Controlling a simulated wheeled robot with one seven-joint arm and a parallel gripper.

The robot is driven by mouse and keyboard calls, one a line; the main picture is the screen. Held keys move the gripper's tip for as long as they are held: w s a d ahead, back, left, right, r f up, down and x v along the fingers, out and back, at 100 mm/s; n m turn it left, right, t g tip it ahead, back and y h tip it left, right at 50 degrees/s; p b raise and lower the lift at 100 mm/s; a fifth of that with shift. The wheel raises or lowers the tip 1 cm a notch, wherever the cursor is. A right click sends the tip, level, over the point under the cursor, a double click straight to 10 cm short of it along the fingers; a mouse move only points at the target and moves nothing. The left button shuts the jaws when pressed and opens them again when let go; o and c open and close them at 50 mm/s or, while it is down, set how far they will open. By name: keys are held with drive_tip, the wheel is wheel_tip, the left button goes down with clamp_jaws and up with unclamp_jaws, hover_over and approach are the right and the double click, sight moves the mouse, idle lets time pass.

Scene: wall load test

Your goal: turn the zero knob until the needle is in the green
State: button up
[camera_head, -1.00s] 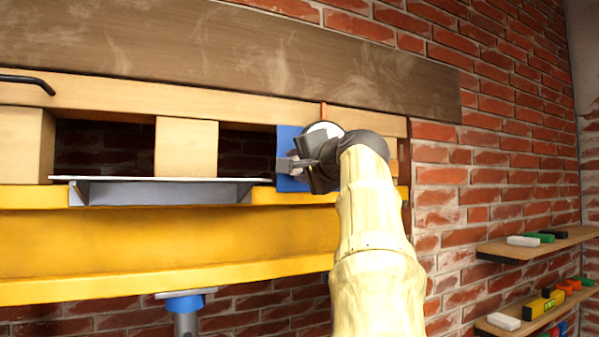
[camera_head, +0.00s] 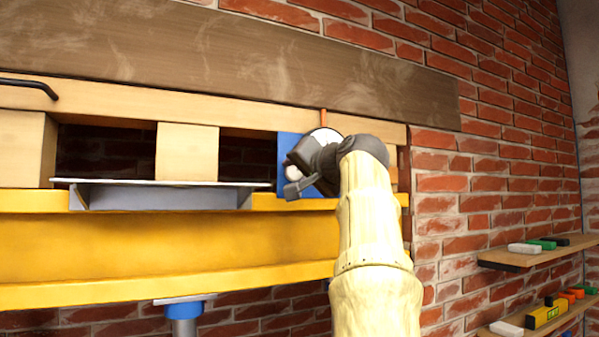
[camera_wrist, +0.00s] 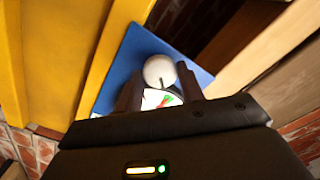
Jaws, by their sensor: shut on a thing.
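The zero knob (camera_wrist: 159,71) is a round white knob with a dark mark, on a blue plate (camera_wrist: 125,62). My gripper (camera_wrist: 158,92) is shut on the knob, one dark finger on each side. Below the knob in the wrist view, a slice of the white dial (camera_wrist: 152,98) shows green and red marks. The rest of the dial is behind my gripper, and I cannot make out where the needle points. In the head view my gripper (camera_head: 293,180) covers much of the blue plate (camera_head: 286,145), with the knob just showing.
A yellow beam (camera_head: 160,245) runs below the plate, with a metal shelf plate (camera_head: 165,197) on it. Wooden blocks and a dark plank (camera_head: 220,55) lie behind and above. Two small shelves (camera_head: 540,252) with loose items stand at the right.

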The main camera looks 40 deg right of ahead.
drive_tip(key=shift+f, duration=0.15)
drive_tip(key=o, duration=1)
drive_tip(key=b+v, duration=0.5)
drive_tip(key=v, duration=1.2)
drive_tip(key=shift+s, duration=0.15)
